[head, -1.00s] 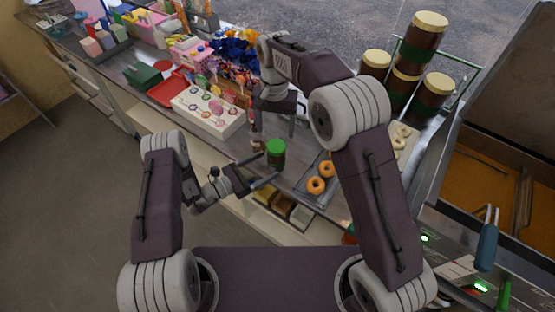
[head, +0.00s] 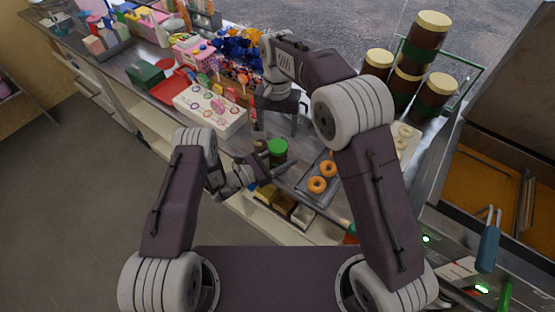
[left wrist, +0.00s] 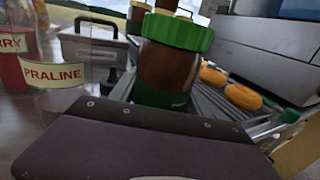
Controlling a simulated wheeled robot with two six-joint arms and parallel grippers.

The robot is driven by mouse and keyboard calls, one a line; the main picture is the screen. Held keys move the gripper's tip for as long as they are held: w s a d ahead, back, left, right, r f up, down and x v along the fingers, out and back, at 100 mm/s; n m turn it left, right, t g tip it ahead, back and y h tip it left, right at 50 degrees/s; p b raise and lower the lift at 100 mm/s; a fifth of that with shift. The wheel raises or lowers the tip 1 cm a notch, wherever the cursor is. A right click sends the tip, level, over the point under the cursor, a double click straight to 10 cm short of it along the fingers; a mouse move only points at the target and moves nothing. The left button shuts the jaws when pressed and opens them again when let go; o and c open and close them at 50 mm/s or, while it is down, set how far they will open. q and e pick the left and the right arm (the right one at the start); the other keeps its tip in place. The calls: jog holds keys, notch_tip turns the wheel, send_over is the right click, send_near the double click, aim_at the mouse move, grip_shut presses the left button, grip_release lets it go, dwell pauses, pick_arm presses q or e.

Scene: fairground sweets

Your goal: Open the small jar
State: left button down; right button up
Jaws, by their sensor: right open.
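The small jar (head: 278,157) is brown with a green lid (head: 278,146) and stands upright at the counter's front edge. It shows large in the left wrist view (left wrist: 167,72), its lid on and its base hidden behind the dark palm of my gripper. My left gripper (head: 268,163) is low at the jar's front left, its fingers spread on either side of the jar, with no clear grip on it. My right gripper (head: 277,122) is open and empty, pointing down just behind and above the jar.
A tray with doughnuts (head: 317,184) is close on the jar's right. A white lollipop stand (head: 210,112) is to the left. Large brown jars (head: 410,88) stand at the back right. A praline-labelled container (left wrist: 52,75) shows in the left wrist view.

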aim_at(278, 146)
jog(key=m, duration=0.4)
jog(key=shift+d+m, duration=0.1)
jog(key=shift+m, duration=0.2)
notch_tip(278, 146, down, 8)
jog(key=c, duration=1.5)
jog(key=n, duration=1.6)
jog(key=shift+r, duration=0.1)
jog(key=shift+r, duration=0.2)
jog(key=shift+r, duration=0.9)
